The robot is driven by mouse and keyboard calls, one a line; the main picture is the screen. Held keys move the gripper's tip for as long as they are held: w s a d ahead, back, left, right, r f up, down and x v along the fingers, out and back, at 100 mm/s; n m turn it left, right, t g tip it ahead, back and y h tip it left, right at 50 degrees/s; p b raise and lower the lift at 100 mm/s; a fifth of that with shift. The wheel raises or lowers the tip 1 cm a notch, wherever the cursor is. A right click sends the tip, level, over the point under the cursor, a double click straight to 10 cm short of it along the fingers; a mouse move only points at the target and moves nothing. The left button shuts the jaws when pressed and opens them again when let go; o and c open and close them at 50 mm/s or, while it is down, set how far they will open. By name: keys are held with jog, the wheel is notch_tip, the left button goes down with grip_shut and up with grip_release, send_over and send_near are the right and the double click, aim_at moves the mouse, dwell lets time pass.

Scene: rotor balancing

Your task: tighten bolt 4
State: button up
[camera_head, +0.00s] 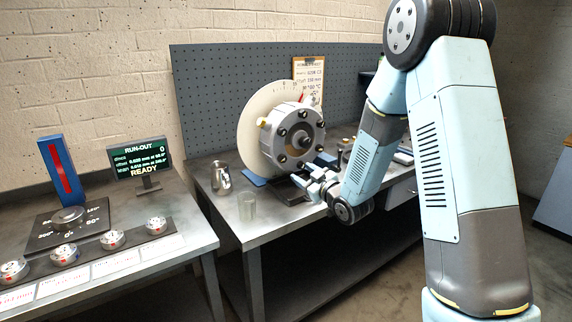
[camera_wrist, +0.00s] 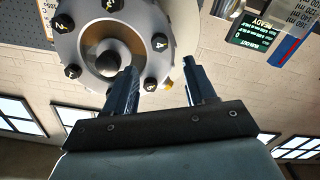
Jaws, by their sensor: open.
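The rotor hub (camera_head: 292,132), a grey ring with several dark bolts around a central shaft (camera_head: 299,141), stands in front of a pale disc. In the wrist view the hub (camera_wrist: 136,20) fills the upper left, with small pale marks on its bolt heads. A bolt (camera_wrist: 160,42) sits at its right side and another (camera_wrist: 149,85) lower down, by the left finger. The marks are too small to tell surely which is bolt 4. My gripper (camera_head: 310,178) is open and empty, low in front of the hub; in the wrist view its fingers (camera_wrist: 159,64) stand wide apart.
The pale disc (camera_head: 252,112) is behind the hub. A run-out display (camera_head: 140,160) reads READY. Several round weights (camera_head: 112,238) lie on the left table.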

aim_at(283, 161)
jog(key=x, duration=1)
jog(key=shift+a, duration=0.1)
jog(key=shift+c, duration=0.4)
jog(key=c, duration=0.9)
jog(key=shift+a, duration=0.25)
grip_shut()
jog(key=shift+d, duration=0.15)
